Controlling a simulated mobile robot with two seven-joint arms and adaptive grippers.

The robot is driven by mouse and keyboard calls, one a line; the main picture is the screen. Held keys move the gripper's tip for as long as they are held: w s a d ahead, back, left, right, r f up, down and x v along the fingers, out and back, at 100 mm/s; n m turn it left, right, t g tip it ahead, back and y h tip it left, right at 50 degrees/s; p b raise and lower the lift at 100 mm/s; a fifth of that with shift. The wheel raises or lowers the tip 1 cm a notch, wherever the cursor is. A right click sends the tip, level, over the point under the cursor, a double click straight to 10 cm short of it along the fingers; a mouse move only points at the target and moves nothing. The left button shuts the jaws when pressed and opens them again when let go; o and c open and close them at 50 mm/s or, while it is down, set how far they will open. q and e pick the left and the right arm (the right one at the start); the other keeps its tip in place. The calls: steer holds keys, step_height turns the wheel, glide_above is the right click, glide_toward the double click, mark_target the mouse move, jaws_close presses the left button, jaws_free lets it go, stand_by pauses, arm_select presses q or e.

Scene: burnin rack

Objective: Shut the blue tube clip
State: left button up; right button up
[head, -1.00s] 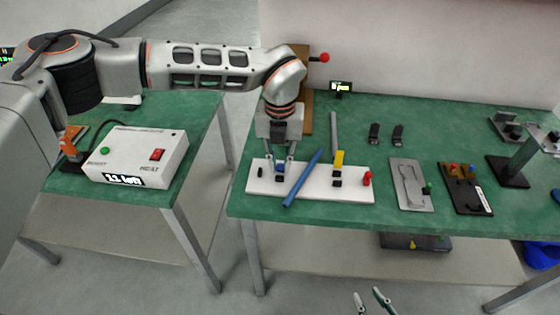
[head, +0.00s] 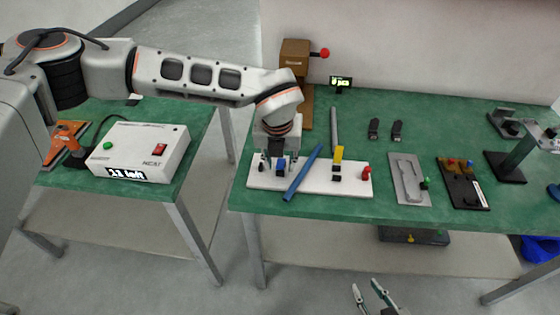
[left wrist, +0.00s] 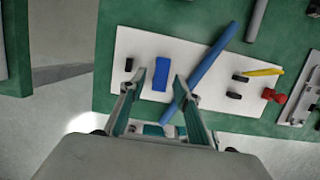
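The blue clip (head: 281,165) is a small blue block standing on the white board (head: 320,184), near its left end. It also shows in the left wrist view (left wrist: 161,75), between my left fingertips. My left gripper (head: 278,160) is open above the board, one finger on each side of the clip. I cannot tell whether a finger touches it. A long blue bar (head: 303,173) lies slantwise across the board, just right of the clip. My right gripper (head: 366,286) is open and empty at the bottom of the head view, in front of the table.
A small black piece (left wrist: 129,65) stands left of the clip. A yellow lever with black parts (head: 338,155) and a red knob (head: 366,172) are farther right on the board. A grey metal plate (head: 409,180) lies beyond. A white box with a display (head: 140,152) stands on the left table.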

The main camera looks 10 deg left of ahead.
arm_select(q)
steer(key=shift+s+r, duration=0.1)
steer(key=shift+r, duration=0.15)
steer(key=v, duration=1.1)
steer(key=shift+r, duration=0.2)
